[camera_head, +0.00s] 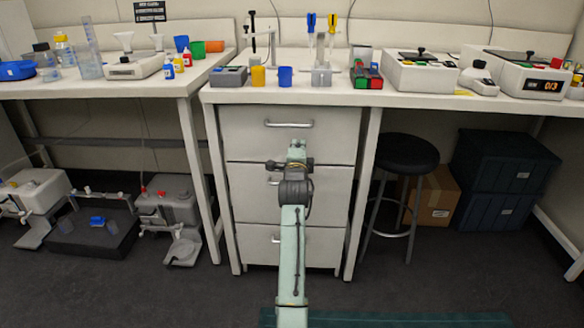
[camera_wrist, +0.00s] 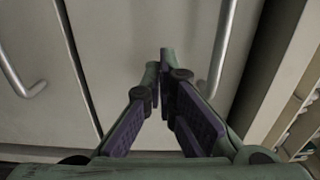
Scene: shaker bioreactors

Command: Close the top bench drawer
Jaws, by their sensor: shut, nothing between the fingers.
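The top bench drawer (camera_head: 245,138) is the uppermost of the white drawers under the middle bench. Its front looks about flush with the cabinet in the head view; a small gap cannot be ruled out. Its metal handle (camera_head: 289,124) is above my gripper (camera_head: 297,147), which is in front of the drawer's lower part. In the wrist view the drawer front (camera_wrist: 120,35) lies ahead of my gripper (camera_wrist: 160,62), with the handle (camera_wrist: 222,50) to the right of the fingers. The fingers are together and empty. Whether the tips touch the front cannot be told.
The middle drawer (camera_head: 245,195) and bottom drawer (camera_head: 255,247) look shut; my arm partly hides their handles. Lab items stand on the benchtop (camera_head: 420,100) above. A black stool (camera_head: 407,155) is right of the drawers. The floor (camera_head: 200,295) left of my arm is clear.

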